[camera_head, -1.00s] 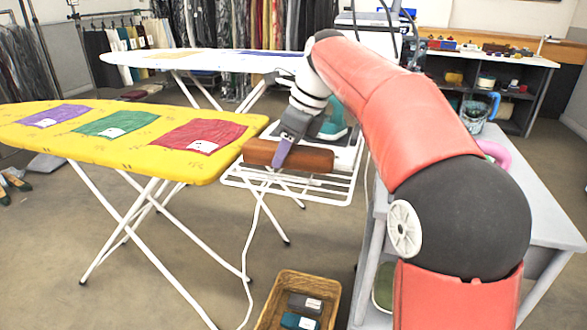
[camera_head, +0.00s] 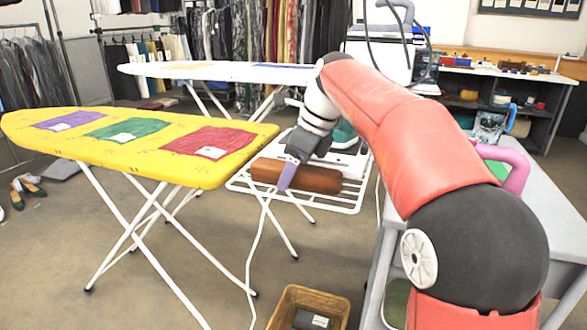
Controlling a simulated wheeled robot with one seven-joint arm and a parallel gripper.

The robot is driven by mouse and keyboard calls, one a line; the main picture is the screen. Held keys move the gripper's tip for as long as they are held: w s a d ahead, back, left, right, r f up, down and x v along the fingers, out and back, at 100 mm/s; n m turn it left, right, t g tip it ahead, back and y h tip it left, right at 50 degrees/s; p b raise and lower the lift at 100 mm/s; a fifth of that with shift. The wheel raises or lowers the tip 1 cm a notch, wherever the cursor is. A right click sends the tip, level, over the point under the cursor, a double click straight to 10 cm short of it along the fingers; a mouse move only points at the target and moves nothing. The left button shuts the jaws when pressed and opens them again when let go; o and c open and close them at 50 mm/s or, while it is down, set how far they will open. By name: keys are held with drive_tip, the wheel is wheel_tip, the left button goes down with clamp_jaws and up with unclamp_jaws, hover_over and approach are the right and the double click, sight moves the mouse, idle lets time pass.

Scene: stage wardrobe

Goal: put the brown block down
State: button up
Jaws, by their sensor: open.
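The brown block (camera_head: 318,180) is a long rounded roll lying on the white wire rack (camera_head: 343,208) at the end of the yellow ironing board. My gripper (camera_head: 287,177) is over the block's left part, with one purple-grey finger showing across its near side. The jaws are open, and the far finger is hidden. I cannot tell whether the visible finger touches the block.
The yellow ironing board (camera_head: 140,160) carries purple, green and red cloths. A teal iron (camera_head: 343,131) is behind my wrist. A wicker basket (camera_head: 342,307) with a dark block stands on the floor below. A grey table (camera_head: 548,215) is on the right.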

drive_tip(key=p+v, duration=0.4)
drive_tip(key=v, duration=0.7)
drive_tip(key=s+d+f+n+t+h, duration=0.1)
drive_tip(key=s+d+n, duration=0.35)
drive_tip(key=s, duration=0.25)
drive_tip(key=s+d+f+n+t+h, duration=0.1)
drive_tip(key=s+d+f+n, duration=0.2)
drive_tip(key=s+f+n, duration=0.5)
drive_tip(key=s+d+f+n+t+h, duration=0.2)
drive_tip(key=s+d+f+n, duration=0.2)
drive_tip(key=s+f+n, duration=0.5)
wheel_tip(320, 180, down, 2)
drive_tip(key=shift+s+f, duration=0.1)
drive_tip(key=shift+s, duration=0.85)
drive_tip(key=shift+n, duration=0.25)
